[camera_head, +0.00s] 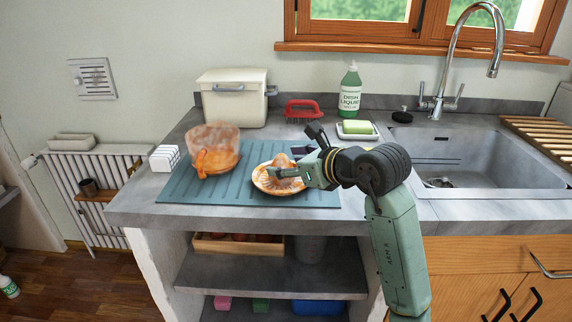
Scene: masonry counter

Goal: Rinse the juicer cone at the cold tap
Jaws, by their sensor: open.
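The juicer cone (265,183), a shallow round piece with a ridged middle and orange residue, lies on the blue-green ribbed mat (320,198). My gripper (294,153) is open at its right side, with one finger low over the piece and the other raised behind. The gripper hides part of the cone; I cannot tell whether it touches. The chrome tap (452,62) arches over the grey sink (462,150) at the right. It has a handle on each side; which is cold cannot be told. No water shows running.
An orange-stained clear jug (215,145) stands left on the mat. Behind are a cream bin (233,98), red brush (301,109), green dish liquid (350,92) and a sponge on a dish (357,129). A wooden rack (545,132) lies right of the sink. The basin looks mostly clear.

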